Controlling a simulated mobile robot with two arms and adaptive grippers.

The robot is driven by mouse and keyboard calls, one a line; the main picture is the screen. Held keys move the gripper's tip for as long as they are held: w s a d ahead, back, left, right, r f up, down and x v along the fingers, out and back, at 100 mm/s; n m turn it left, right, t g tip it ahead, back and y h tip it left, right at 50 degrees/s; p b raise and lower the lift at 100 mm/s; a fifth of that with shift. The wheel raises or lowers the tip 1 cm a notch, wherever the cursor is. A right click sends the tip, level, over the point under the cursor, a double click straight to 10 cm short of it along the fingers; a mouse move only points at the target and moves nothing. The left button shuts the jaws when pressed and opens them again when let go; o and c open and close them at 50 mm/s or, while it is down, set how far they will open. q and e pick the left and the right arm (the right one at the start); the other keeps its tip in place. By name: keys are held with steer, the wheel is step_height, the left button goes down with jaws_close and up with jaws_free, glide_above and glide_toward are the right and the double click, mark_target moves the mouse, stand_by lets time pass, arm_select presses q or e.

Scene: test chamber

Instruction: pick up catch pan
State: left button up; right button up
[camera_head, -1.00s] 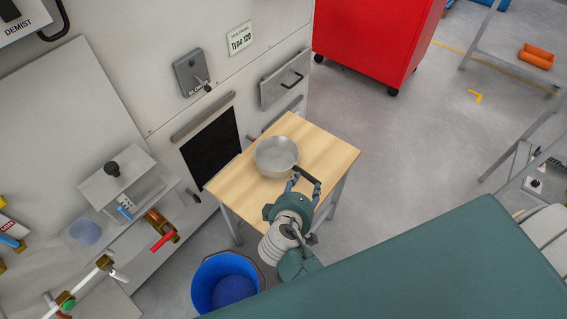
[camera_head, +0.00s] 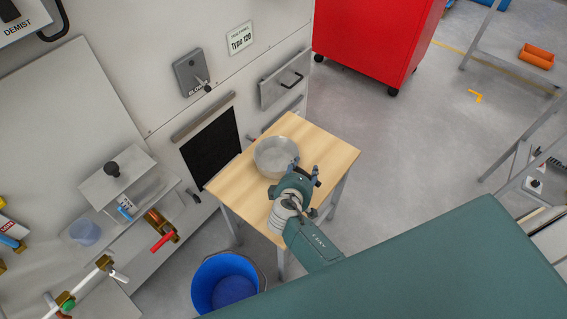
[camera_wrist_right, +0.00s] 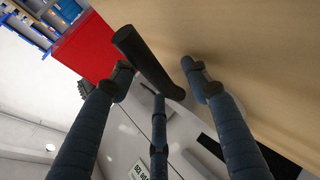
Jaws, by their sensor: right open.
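The catch pan (camera_head: 270,157) is a round silver bowl with a dark handle, upright on a small wooden table. My right gripper (camera_head: 307,170) is at the pan's lower right side, over the handle, and hides most of it. In the right wrist view the black handle (camera_wrist_right: 147,62) lies between the spread fingers of the open gripper (camera_wrist_right: 157,78). I cannot tell whether any finger touches it. My left gripper is not in view.
The wooden table (camera_head: 236,183) stands against a light machine wall (camera_head: 140,60) with handles and knobs. A blue bucket (camera_head: 208,278) stands on the floor in front of the table. A red cabinet (camera_head: 370,40) is behind.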

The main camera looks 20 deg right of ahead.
jaws_close()
steer(key=shift+r, duration=0.1)
stand_by(0.3)
